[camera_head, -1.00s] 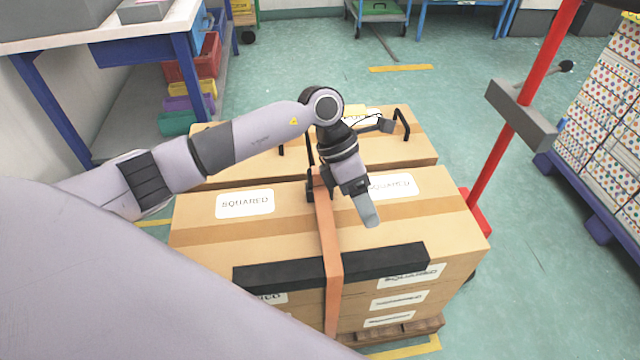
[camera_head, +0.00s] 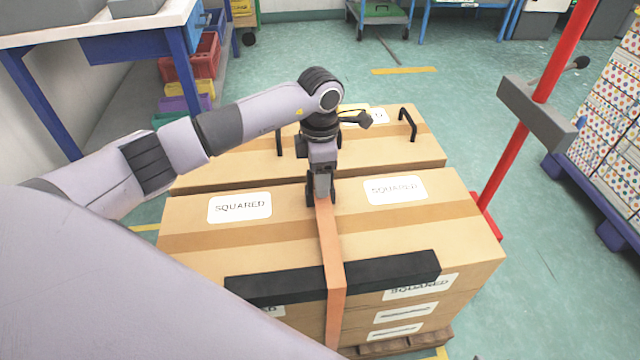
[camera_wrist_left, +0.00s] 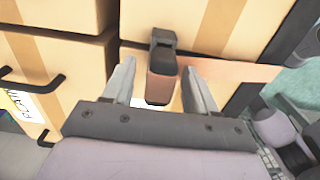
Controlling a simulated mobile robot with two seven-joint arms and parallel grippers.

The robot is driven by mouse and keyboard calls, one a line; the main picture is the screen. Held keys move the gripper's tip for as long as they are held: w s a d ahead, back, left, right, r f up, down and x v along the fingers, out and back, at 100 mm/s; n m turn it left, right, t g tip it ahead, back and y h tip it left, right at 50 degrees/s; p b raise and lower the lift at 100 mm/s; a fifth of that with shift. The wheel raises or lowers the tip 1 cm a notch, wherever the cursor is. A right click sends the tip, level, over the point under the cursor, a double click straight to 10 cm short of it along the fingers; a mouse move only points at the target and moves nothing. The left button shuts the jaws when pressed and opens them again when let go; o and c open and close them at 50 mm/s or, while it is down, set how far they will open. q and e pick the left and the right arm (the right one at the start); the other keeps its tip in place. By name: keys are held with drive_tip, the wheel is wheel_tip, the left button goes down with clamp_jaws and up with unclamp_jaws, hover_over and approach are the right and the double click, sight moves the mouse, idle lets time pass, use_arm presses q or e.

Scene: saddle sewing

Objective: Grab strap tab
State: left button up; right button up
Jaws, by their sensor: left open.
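An orange-brown strap (camera_head: 331,250) runs over the top of the front stack of boxes and down its front face, crossing a black edge bar (camera_head: 300,283). My left gripper (camera_head: 320,198) points down at the strap's far end on the box top. In the left wrist view, my open left gripper (camera_wrist_left: 157,88) has one finger on each side of the strap tab (camera_wrist_left: 161,82), which hangs from a dark buckle (camera_wrist_left: 163,40). The fingers look apart from the tab. The strap also shows in the left wrist view (camera_wrist_left: 235,70). The right gripper is not in view.
Cardboard boxes (camera_head: 230,238) labelled SQUARED stand on a wooden pallet (camera_head: 405,343). A second stack behind carries black handles (camera_head: 408,124). A red pole (camera_head: 515,140) with a grey block stands at the right. A bench (camera_head: 90,45) is at the upper left.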

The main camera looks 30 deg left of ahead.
use_arm(q)
clamp_jaws()
